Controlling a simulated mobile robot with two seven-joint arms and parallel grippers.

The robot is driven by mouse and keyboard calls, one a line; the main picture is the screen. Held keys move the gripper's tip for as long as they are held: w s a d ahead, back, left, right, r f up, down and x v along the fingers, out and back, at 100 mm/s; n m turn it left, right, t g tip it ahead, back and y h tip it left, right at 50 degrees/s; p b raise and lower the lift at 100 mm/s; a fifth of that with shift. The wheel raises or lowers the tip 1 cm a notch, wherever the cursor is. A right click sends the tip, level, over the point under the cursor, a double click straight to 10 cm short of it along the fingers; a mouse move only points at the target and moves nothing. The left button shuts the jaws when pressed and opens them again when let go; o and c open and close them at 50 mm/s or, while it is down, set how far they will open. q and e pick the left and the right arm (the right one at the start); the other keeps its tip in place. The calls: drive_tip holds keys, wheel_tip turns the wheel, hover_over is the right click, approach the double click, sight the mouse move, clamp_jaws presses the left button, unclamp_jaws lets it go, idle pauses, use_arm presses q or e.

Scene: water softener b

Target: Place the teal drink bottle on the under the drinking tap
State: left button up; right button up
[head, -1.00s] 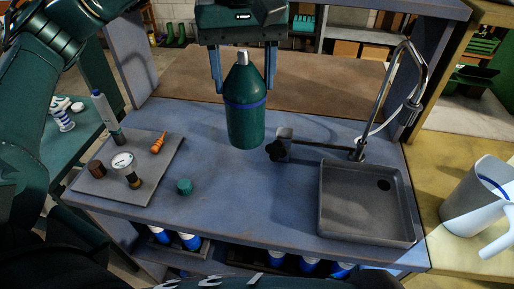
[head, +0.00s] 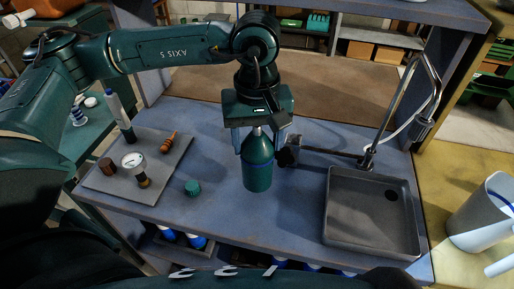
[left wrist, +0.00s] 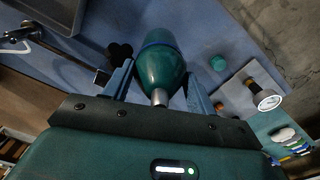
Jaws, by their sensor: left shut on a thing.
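The teal drink bottle (head: 257,172), with a blue band and a silver neck, is upright over the blue bench (head: 230,225). I cannot tell whether its base touches the bench. My left gripper (head: 260,143) is shut on the bottle from above, with a finger on either side of its upper part. The left wrist view also shows the bottle (left wrist: 160,65) between the fingers. The drinking tap (head: 425,85) is a tall curved metal spout at the right. It stands behind the grey square basin (head: 345,240), right of the bottle. My right gripper is out of view.
A dark valve (head: 288,153) on a thin pipe is close to the bottle's right side. A teal cap (head: 192,188) and a grey board (head: 178,180) with a gauge (head: 132,161) lie to the left. A white jug (head: 480,215) stands at far right. Front-middle bench is clear.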

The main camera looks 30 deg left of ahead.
use_arm(q)
wheel_tip(320, 180, down, 3)
drive_tip(key=shift+f, duration=0.25)
drive_tip(key=shift+f, duration=0.2)
drive_tip(key=o, duration=1.3)
drive_tip(key=shift+r, duration=0.15)
drive_tip(key=shift+c, duration=0.2)
